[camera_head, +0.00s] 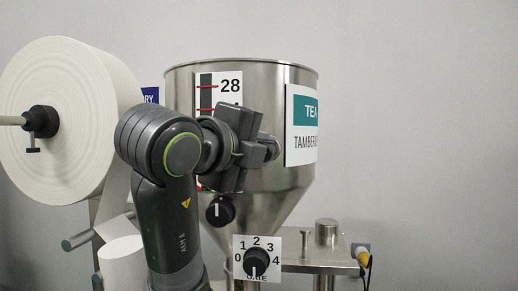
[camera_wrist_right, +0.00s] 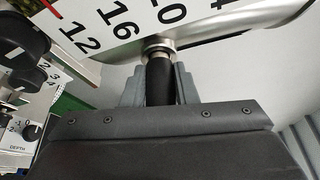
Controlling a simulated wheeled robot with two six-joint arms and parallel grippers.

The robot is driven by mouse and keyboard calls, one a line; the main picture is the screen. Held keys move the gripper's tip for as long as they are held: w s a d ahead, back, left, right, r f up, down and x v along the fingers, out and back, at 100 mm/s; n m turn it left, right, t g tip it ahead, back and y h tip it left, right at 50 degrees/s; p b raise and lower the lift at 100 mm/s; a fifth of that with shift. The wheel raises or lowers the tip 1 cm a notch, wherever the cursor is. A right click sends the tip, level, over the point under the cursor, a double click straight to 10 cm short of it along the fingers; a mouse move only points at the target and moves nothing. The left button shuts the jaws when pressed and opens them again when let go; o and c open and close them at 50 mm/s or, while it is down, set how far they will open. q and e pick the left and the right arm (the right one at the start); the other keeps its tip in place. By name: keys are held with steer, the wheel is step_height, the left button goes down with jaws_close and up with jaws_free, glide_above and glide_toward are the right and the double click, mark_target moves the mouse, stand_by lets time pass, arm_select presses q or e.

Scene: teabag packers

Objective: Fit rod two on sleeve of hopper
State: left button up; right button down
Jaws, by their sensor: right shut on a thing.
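The steel hopper (camera_head: 285,185) stands in the middle of the head view, with a TEA label and a level scale marked 28. My right gripper (camera_head: 262,148) is in front of its wall and hides part of it. In the right wrist view my right gripper (camera_wrist_right: 159,84) is shut on a dark rod (camera_wrist_right: 160,78). The rod's far end meets a silver ring-like sleeve (camera_wrist_right: 158,46) beside the scale plate. I cannot tell whether the rod is inside the sleeve or only touching it. My left gripper is not in view.
A large white paper roll (camera_head: 75,115) is at the left. A black knob (camera_head: 220,211) and a numbered gate dial (camera_head: 256,262) sit below the gripper. A steel table (camera_head: 305,265) with a yellow-ended part (camera_head: 362,255) is at the lower right. The right side is clear.

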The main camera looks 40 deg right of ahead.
steer(key=shift+w+d, duration=0.2)
steer(key=shift+d, duration=0.1)
steer(key=c, duration=1.1)
jaws_free()
steer(key=shift+o, duration=0.2)
steer(key=shift+a, duration=0.1)
steer(key=shift+a, duration=0.25)
steer(key=b+v, duration=0.7)
steer(key=v, duration=1)
steer(key=shift+d, duration=0.15)
